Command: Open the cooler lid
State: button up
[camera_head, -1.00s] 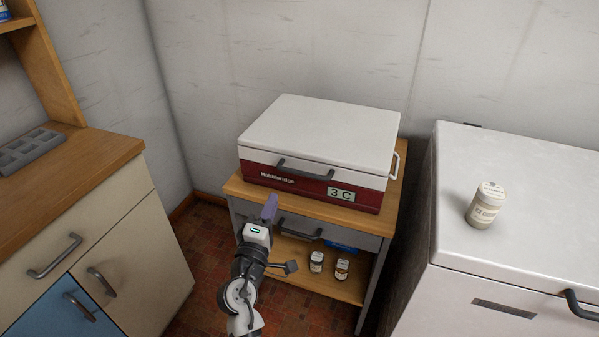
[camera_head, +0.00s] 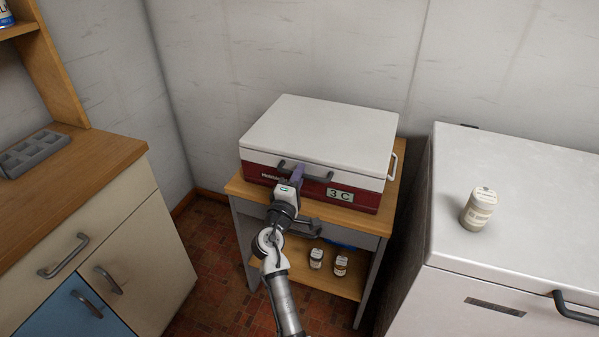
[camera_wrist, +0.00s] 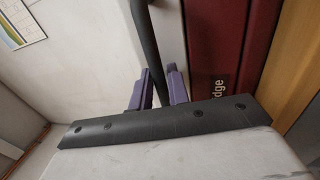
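The cooler has a white lid (camera_head: 322,130) and a dark red body (camera_head: 315,187) marked "3 C". Its lid is down. A dark bar handle (camera_head: 325,178) runs along the lid's front edge and also shows in the wrist view (camera_wrist: 146,40). My gripper (camera_head: 298,172) is at the left part of this handle and partly hides it. In the wrist view, my gripper's purple fingers (camera_wrist: 160,90) are apart, with the handle bar running into the gap between them. I cannot tell whether either finger touches the bar.
The cooler stands on a wooden stand (camera_head: 234,186) with two jars (camera_head: 328,262) on its lower shelf. A white chest (camera_head: 540,190) with a jar (camera_head: 479,209) on top is at the right. A wooden-topped cabinet (camera_head: 90,165) is at the left. The wall is close behind the cooler.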

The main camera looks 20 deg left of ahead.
jog(key=shift+w, duration=0.25)
grip_shut()
